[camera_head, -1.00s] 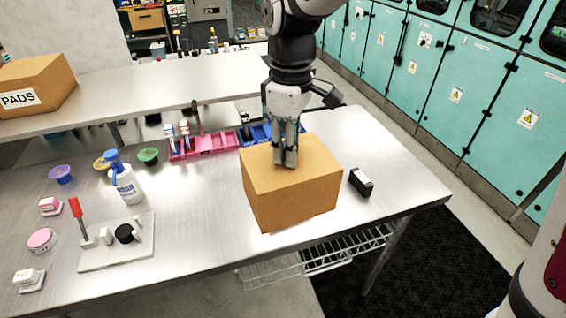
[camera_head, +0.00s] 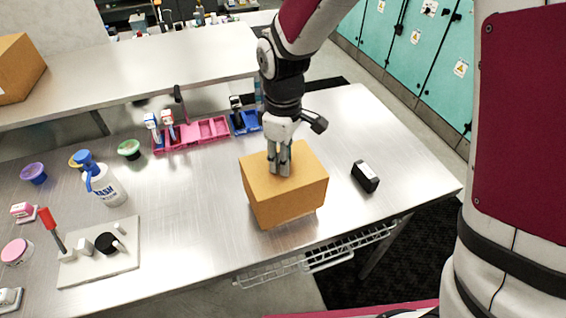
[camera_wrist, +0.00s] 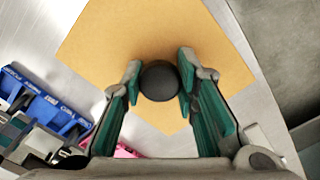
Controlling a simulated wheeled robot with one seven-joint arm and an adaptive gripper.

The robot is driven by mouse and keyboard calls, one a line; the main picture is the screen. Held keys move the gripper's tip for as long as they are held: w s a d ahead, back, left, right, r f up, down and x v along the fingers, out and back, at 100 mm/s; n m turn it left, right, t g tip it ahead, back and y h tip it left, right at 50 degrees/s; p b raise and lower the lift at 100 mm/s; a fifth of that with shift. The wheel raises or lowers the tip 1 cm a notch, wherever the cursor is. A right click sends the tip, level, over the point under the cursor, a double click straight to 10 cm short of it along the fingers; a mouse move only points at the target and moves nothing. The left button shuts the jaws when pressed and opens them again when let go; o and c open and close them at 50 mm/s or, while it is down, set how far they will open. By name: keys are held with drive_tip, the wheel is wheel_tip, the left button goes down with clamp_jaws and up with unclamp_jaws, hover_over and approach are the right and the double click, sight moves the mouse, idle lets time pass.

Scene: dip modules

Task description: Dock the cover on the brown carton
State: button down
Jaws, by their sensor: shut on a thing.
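A plain orange-brown box shape (camera_head: 284,192) stands on the steel table in the head view; I take its upper part for the cover. A thin pale strip shows under its lower front edge. I cannot tell cover from carton by a seam, nor whether the cover sits fully down. My gripper (camera_head: 280,170) points down onto its top. In the wrist view my gripper (camera_wrist: 160,68) has its green-padded fingers on both sides of a round black knob (camera_wrist: 159,82) on the tan top face (camera_wrist: 150,30), shut on it. The knob is hidden in the head view.
A small black block (camera_head: 365,176) lies right of the box. Pink trays (camera_head: 200,133) and a blue tray (camera_head: 246,123) stand behind it. A wash bottle (camera_head: 103,185) and a white board (camera_head: 98,252) with parts are at left. The table is clear just around the box.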

drive_tip(key=shift+f, duration=1.7)
drive_tip(key=c, duration=1.2)
unclamp_jaws()
drive_tip(key=shift+f, duration=0.1)
drive_tip(key=shift+c, duration=0.2)
